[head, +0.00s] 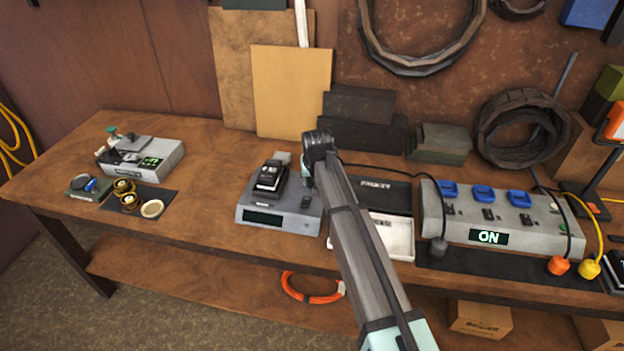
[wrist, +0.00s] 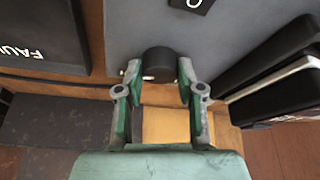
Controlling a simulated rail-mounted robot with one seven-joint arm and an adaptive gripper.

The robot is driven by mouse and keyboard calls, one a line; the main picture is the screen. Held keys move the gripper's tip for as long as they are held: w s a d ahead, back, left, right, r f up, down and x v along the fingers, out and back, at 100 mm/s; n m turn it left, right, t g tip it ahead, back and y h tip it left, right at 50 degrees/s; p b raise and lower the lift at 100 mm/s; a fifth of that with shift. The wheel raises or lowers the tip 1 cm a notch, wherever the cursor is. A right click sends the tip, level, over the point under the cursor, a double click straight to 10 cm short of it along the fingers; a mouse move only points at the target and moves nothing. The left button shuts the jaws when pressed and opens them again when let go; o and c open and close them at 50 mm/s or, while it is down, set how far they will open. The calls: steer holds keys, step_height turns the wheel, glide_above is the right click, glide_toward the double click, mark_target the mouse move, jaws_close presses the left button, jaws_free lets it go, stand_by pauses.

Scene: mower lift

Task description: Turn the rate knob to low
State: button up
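The rate knob (wrist: 159,63) is a dark round knob on the grey charger's top, seen in the wrist view. A "0" label is printed above it there. The grey charger (head: 265,218), with a black battery on it and a dark display in front, stands mid-bench in the head view. My gripper (wrist: 159,72) has its two green-padded fingers apart, one on each side of the knob. The gaps beside the knob look narrow; whether either finger touches it is unclear. In the head view my arm hides the knob and fingers. The knob's pointer and setting are not readable.
The black battery (wrist: 275,75) stands close by the right finger in the wrist view. A dark tray (head: 376,193) and a white tray (head: 400,240) lie right of the charger. A grey power box (head: 490,215) reads "ON".

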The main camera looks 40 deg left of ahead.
steer(key=shift+n, duration=0.3)
steer(key=n+g+b, duration=0.1)
steer(key=n, duration=0.1)
steer(key=shift+w+f+n+y+b, duration=0.1)
steer(key=shift+n+y+b, duration=0.2)
steer(key=shift+b, duration=0.05)
steer(key=n+g+b, duration=0.1)
steer(key=n, duration=0.2)
steer(key=shift+w+n+y, duration=0.1)
steer(key=shift+n+y, duration=0.2)
steer(key=n+g+b, duration=0.2)
steer(key=n, duration=0.2)
steer(key=shift+w, duration=0.1)
steer(key=shift+n+g+b, duration=0.55)
steer(key=shift+n+g, duration=0.05)
steer(key=shift+n, duration=0.8)
steer(key=shift+n+h, duration=0.3)
steer(key=shift+h, duration=0.1)
steer(key=o, duration=1.2)
steer(key=shift+c, duration=0.2)
